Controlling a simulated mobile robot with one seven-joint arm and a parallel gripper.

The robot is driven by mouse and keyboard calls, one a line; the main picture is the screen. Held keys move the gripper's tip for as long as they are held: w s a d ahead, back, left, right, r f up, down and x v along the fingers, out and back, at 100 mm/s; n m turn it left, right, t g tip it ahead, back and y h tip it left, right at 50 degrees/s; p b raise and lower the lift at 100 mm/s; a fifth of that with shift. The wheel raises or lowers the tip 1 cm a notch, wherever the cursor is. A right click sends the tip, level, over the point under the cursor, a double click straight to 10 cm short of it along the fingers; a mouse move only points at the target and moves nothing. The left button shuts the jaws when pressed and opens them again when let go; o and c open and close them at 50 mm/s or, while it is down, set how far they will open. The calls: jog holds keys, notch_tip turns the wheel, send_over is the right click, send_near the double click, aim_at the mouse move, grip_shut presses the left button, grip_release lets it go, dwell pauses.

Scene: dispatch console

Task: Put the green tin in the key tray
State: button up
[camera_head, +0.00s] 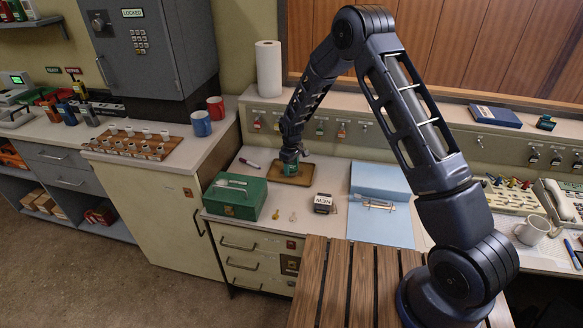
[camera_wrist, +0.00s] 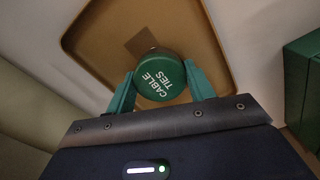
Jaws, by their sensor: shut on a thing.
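The green tin (camera_wrist: 159,78) has a round lid lettered CABLE TIES and sits between the two green fingers of my gripper (camera_wrist: 160,74), which is shut on it. The key tray is a shallow tan-brown tray (camera_head: 301,179) on the counter; its floor and raised rim also fill the upper wrist view (camera_wrist: 205,32). In the wrist view the tin is within the tray's outline. In the head view my gripper (camera_head: 290,164) points down over the tray. I cannot tell whether the tin touches the tray floor.
A green cash box (camera_head: 233,198) stands left of the tray, close in front. A small black box (camera_head: 323,203) and a blue folder (camera_head: 381,181) lie to the right. A paper towel roll (camera_head: 268,68) stands behind.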

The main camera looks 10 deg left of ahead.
aim_at(292, 167)
jog(key=o, duration=1)
notch_tip(292, 167, up, 12)
jog(key=s+d+r+m+t, duration=0.1)
jog(key=s+d+r+m, duration=0.2)
jog(key=d+r, duration=1.1)
jog(key=s+d+r+m+t, duration=0.1)
jog(key=s+d+r+m, duration=0.2)
jog(key=d+r, duration=1.05)
jog(key=s+d+r+m+t, duration=0.1)
jog(key=s+d+r+m, duration=0.1)
jog(key=s+d, duration=0.8)
jog(key=s+d+r+m+t, duration=0.1)
jog(key=s+d+m, duration=0.4)
jog(key=s+d, duration=0.6)
jog(key=s+r, duration=0.1)
jog(key=s, duration=0.2)
jog(key=shift+d+t, duration=0.25)
jog(key=shift+t, duration=0.05)
